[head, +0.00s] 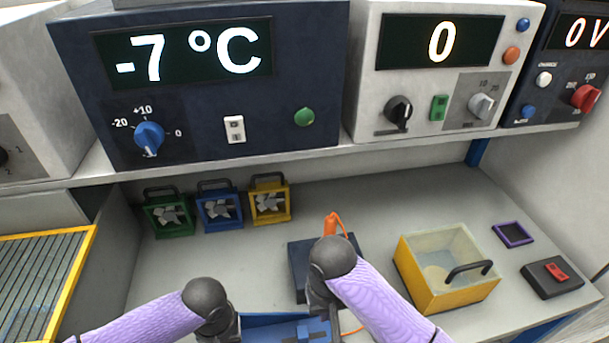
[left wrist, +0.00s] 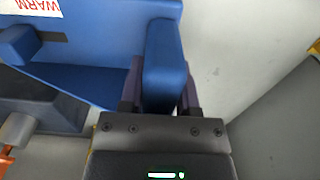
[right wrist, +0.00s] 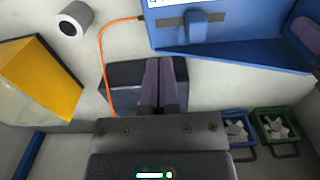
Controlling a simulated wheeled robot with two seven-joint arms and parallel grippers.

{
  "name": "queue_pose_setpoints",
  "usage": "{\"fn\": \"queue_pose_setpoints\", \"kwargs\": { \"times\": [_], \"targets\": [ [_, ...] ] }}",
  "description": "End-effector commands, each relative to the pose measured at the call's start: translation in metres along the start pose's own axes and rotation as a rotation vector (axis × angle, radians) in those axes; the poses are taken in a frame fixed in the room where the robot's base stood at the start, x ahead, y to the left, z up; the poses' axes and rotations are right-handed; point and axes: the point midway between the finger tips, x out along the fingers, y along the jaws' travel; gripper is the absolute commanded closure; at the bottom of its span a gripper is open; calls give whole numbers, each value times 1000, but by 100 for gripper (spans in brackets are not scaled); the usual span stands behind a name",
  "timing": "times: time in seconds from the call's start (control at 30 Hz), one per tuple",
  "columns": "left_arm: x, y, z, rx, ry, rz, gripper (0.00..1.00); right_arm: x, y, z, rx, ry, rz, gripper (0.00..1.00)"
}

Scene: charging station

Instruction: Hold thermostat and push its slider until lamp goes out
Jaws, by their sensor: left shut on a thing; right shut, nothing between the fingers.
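The blue thermostat (head: 265,326) is at the bottom of the head view, partly cut off. Its label reads WARM in the left wrist view (left wrist: 85,50), where a blue slider knob (left wrist: 18,45) sits at a dark slot. My left gripper (left wrist: 160,92) is shut on the thermostat's upright blue handle (left wrist: 165,60). My right gripper (right wrist: 165,78) is shut and empty, in front of the thermostat (right wrist: 245,45) and apart from its slider knob (right wrist: 194,26). I cannot make out a lit lamp.
A yellow bin (head: 455,290) stands right. Several small fans (head: 219,208) stand at the back left.

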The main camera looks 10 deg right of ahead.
Motion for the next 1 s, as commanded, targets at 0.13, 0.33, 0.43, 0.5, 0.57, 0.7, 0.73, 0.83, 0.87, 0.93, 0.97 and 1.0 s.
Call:
{"fn": "queue_pose_setpoints", "kwargs": {
  "times": [0.13,0.33,0.43,0.5,0.57,0.7,0.73,0.83,0.87,0.93,0.97,1.0],
  "targets": [
    [0,0,0,0,0,1,100,-8,0,0,0,2,0,100],
    [0,0,0,0,0,0,100,-9,0,0,0,1,1,100],
    [0,0,0,0,0,0,38,-9,0,0,0,1,1,100],
    [0,0,0,0,0,0,23,-9,0,0,0,1,1,100],
    [0,0,0,0,0,0,18,-8,0,0,0,1,1,100],
    [0,0,0,0,0,0,18,-8,0,0,-1,1,1,100],
    [0,0,0,0,0,0,18,-8,0,0,0,1,1,100],
    [-7,0,0,0,1,2,18,-8,0,0,0,1,1,100],
    [-12,0,0,0,1,2,18,-8,0,0,-1,1,1,100],
    [-30,0,-1,2,4,2,18,-8,0,0,-1,1,0,100],
    [-39,0,-1,2,5,3,18,-8,0,0,-1,1,1,100],
    [-51,0,-1,2,4,3,18,-8,0,0,-1,1,1,100]
  ]
}}
